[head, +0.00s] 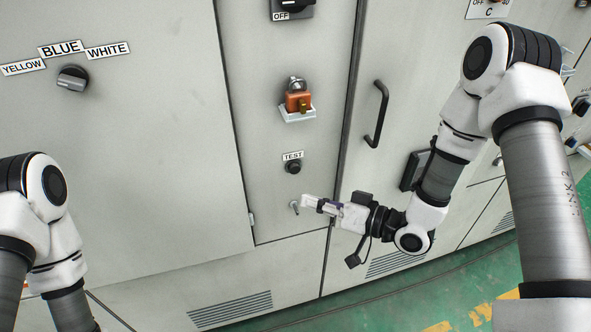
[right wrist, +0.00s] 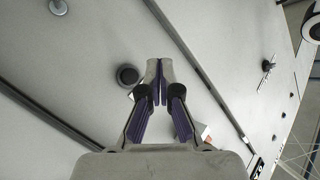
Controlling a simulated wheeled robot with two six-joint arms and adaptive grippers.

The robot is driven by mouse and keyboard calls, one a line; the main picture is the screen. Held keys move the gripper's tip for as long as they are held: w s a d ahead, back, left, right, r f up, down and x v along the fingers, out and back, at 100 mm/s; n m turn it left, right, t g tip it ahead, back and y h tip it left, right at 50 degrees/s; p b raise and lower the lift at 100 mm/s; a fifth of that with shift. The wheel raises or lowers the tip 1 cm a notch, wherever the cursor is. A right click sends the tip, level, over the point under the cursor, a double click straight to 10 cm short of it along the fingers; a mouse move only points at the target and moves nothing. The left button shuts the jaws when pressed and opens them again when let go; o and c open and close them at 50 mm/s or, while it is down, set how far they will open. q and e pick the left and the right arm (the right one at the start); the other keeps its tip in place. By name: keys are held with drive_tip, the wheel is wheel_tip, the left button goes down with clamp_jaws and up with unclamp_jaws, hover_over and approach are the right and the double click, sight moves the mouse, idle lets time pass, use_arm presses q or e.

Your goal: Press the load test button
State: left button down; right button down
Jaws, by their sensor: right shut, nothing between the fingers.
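The load test button is a small round black button (head: 293,167) on the narrow middle cabinet panel, under a white TEST label (head: 293,155). In the right wrist view, a round black button (right wrist: 128,75), apparently the same one, lies just left of my fingertips. My right gripper (head: 306,202) is shut and empty. In the head view its tips are below and slightly right of the button, close to a small silver latch (head: 295,208). In the right wrist view the closed fingertips (right wrist: 160,68) point at the panel; contact cannot be judged. My left gripper is out of view.
An orange lock-like part (head: 298,101) on a white bracket sits above the TEST label. A black door handle (head: 377,115) stands out on the cabinet to the right. A selector knob (head: 73,78) is on the left door. The panel around the button is mostly bare.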

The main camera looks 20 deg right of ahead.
drive_tip(key=w, duration=0.6)
drive_tip(key=shift+w+a, duration=0.15)
drive_tip(key=shift+w, duration=0.05)
idle(1.1)
drive_tip(key=shift+w, duration=0.4)
drive_tip(key=shift+w+b, duration=0.3)
drive_tip(key=shift+w, duration=0.2)
idle(0.7)
drive_tip(key=shift+s, duration=0.95)
drive_tip(key=s, duration=0.5)
drive_tip(key=shift+p, duration=0.4)
